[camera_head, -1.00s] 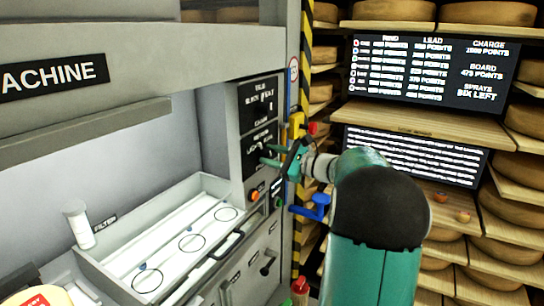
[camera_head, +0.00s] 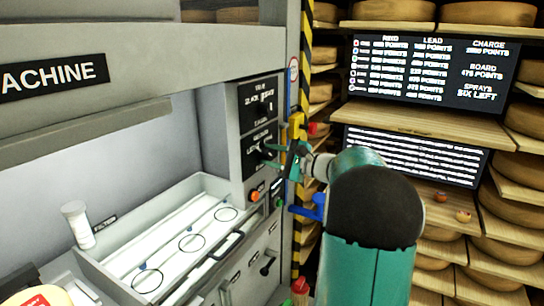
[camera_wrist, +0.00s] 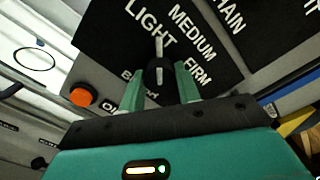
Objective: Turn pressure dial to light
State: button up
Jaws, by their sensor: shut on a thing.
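The pressure dial (camera_wrist: 158,72) is a black knob with a white pointer on a black panel marked LIGHT, MEDIUM and FIRM. In the wrist view the pointer points up, toward the end of the word LIGHT and left of MEDIUM. My gripper (camera_wrist: 159,88) has one teal finger on each side of the knob and is shut on it. In the head view my gripper (camera_head: 270,154) is at the machine's control panel (camera_head: 259,138), where fingers and arm partly hide the dial.
An orange button (camera_head: 254,196) and a green button (camera_head: 279,202) sit below the dial. A blue handle (camera_head: 310,209) and a yellow part (camera_head: 297,124) are close to my gripper. A white tray (camera_head: 158,262) lies left. Shelves of cheese wheels (camera_head: 520,165) stand right.

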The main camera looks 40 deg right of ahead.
jog(key=o, duration=1)
jog(key=shift+c, duration=0.2)
jog(key=shift+s, duration=0.1)
jog(key=v, duration=1.3)
jog(key=shift+s, duration=0.35)
jog(key=shift+d, duration=0.1)
